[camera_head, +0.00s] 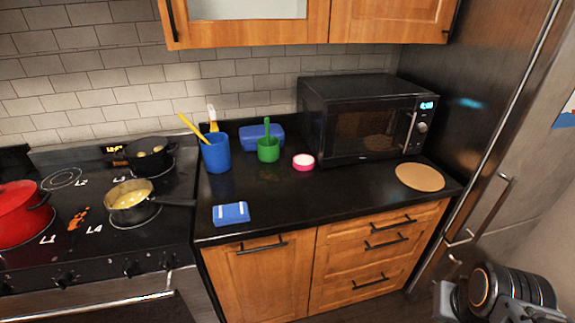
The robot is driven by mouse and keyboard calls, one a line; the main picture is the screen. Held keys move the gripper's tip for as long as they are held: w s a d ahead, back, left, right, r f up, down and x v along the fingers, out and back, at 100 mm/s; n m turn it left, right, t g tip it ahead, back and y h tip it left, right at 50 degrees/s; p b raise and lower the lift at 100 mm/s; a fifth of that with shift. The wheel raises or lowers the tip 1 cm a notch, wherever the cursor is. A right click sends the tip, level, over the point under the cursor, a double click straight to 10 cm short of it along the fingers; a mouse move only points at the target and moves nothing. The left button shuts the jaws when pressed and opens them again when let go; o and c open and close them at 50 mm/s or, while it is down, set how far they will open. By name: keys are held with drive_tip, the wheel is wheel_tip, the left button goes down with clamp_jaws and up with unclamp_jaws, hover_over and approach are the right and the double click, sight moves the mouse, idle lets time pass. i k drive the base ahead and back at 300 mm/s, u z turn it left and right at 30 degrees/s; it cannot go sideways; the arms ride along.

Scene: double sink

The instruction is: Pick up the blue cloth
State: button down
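A small blue cloth (231,214) with white stripes lies flat on the black counter (285,205), close to its front edge and just right of the stove. It looks folded, and nothing lies on it. Part of my own arm shows at the lower right, far from the cloth. My gripper's fingertips are not visible in this view.
A blue cup (216,154) with utensils, a green cup (268,149), a blue container (261,135) and a pink-and-white dish (303,161) stand behind the cloth. A microwave (365,118) and round board (420,177) are right. A pan (131,200) sits left, its handle toward the counter.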

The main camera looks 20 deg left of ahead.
sight(225, 214)
drive_tip(key=u, duration=1.75)
drive_tip(key=k, duration=0.2)
drive_tip(key=z, duration=0.15)
drive_tip(key=i, duration=1.05)
drive_tip(key=u, duration=0.65)
